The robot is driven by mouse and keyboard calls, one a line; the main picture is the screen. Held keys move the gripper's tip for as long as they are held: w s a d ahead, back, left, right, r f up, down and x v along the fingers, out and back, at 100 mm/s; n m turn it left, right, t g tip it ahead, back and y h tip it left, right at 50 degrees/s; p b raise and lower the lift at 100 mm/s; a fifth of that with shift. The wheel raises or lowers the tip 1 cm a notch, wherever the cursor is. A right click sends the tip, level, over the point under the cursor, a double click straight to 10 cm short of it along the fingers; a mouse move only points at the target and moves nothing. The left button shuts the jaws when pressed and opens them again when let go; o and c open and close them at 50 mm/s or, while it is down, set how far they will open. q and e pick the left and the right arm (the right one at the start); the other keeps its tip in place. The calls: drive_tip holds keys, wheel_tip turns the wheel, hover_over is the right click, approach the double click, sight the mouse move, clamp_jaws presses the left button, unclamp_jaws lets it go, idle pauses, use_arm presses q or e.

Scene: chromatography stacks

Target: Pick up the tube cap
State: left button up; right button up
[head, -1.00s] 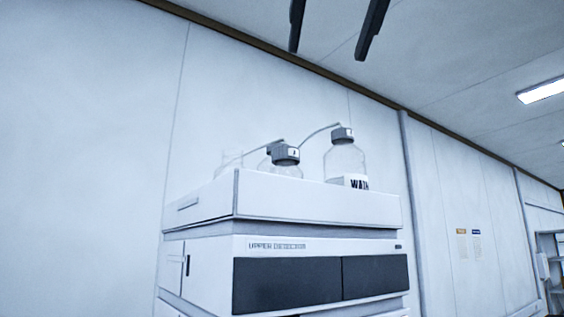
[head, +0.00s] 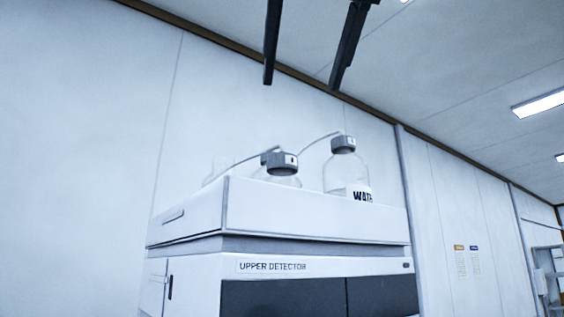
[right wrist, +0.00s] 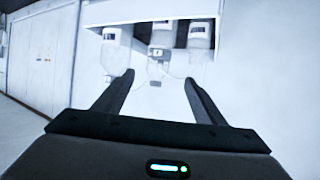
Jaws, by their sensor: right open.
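Grey caps with thin tubes sit on clear bottles on top of a white instrument. In the head view, one cap (head: 343,144) is on the bottle labelled WATER (head: 345,172). Another cap (head: 284,163) is on a bottle to its left, partly hiding a third cap (head: 268,154). I cannot tell which is the tube cap of the task. My right gripper (head: 301,85) is open and empty, its fingers hanging from the top edge above the caps, apart from them. In the right wrist view, its open fingers (right wrist: 159,77) frame the bottles, which appear upside down. My left gripper is not in view.
The white instrument marked UPPER DETECTOR (head: 260,267) has a raised top tray (head: 310,218) around the bottles' lower parts. A pale wall (head: 90,130) stands behind. The air between fingers and caps is clear.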

drive_tip(key=p, duration=0.2)
approach(285, 153)
drive_tip(key=x, duration=0.5)
drive_tip(key=shift+w+d+r, duration=0.1)
drive_tip(key=shift+d+r, duration=0.05)
drive_tip(key=shift+d, duration=0.05)
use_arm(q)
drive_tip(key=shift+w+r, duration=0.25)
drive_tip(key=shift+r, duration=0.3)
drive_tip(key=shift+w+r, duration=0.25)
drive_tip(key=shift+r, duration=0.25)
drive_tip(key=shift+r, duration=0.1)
use_arm(e)
drive_tip(key=shift+w+a+f+p, duration=0.2)
drive_tip(key=shift+w+f+p, duration=0.05)
drive_tip(key=shift+w+p, duration=0.3)
drive_tip(key=p+x, duration=0.1)
drive_tip(key=x, duration=0.2)
drive_tip(key=shift+a+f, duration=0.1)
drive_tip(key=shift+w+f, duration=0.25)
drive_tip(key=shift+w, duration=0.15)
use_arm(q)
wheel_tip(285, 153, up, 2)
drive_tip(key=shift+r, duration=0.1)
use_arm(e)
drive_tip(key=shift+s, duration=0.1)
